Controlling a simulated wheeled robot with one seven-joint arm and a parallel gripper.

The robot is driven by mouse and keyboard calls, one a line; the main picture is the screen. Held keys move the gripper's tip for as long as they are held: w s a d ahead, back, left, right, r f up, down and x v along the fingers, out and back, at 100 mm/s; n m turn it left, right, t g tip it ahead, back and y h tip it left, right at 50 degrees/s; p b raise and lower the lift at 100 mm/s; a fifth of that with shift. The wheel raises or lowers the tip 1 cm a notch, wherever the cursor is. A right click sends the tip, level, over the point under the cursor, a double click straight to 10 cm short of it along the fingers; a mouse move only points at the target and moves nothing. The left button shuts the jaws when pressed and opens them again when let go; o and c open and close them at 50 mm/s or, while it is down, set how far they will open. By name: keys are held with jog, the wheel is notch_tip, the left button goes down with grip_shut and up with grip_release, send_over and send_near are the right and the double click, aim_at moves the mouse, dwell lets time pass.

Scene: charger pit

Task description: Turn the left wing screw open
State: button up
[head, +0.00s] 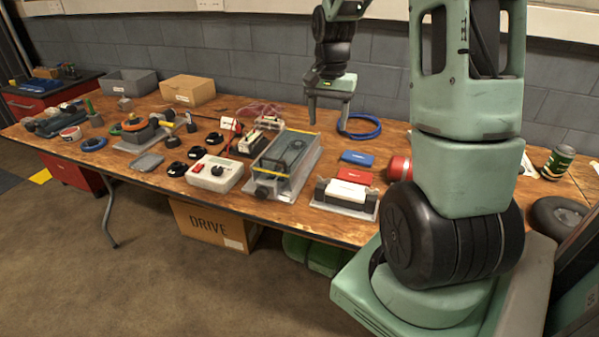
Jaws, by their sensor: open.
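My gripper (328,112) hangs open and empty above the back of the wooden table, fingers pointing down. It is above and to the right of a grey tray-like fixture (310,168) that holds a dark grey-green unit (284,154). A yellow strip (302,131) runs along the fixture's back edge, and a black part (262,191) sits at its front left. I cannot make out the left wing screw for certain; it is too small to tell at this distance.
A white box with a red switch (206,176) and several black round pieces stand left of the fixture. A white-and-black block on a grey plate (345,194) stands to its right. A blue cable coil (360,126) lies behind, near my gripper.

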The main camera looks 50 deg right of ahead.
aim_at(324, 180)
notch_tip(324, 180, down, 17)
jog(key=shift+d+f+b, duration=0.1)
jog(key=shift+f+b, duration=0.1)
jog(key=shift+b, duration=0.15)
dwell(0.3)
jog(key=c, duration=1)
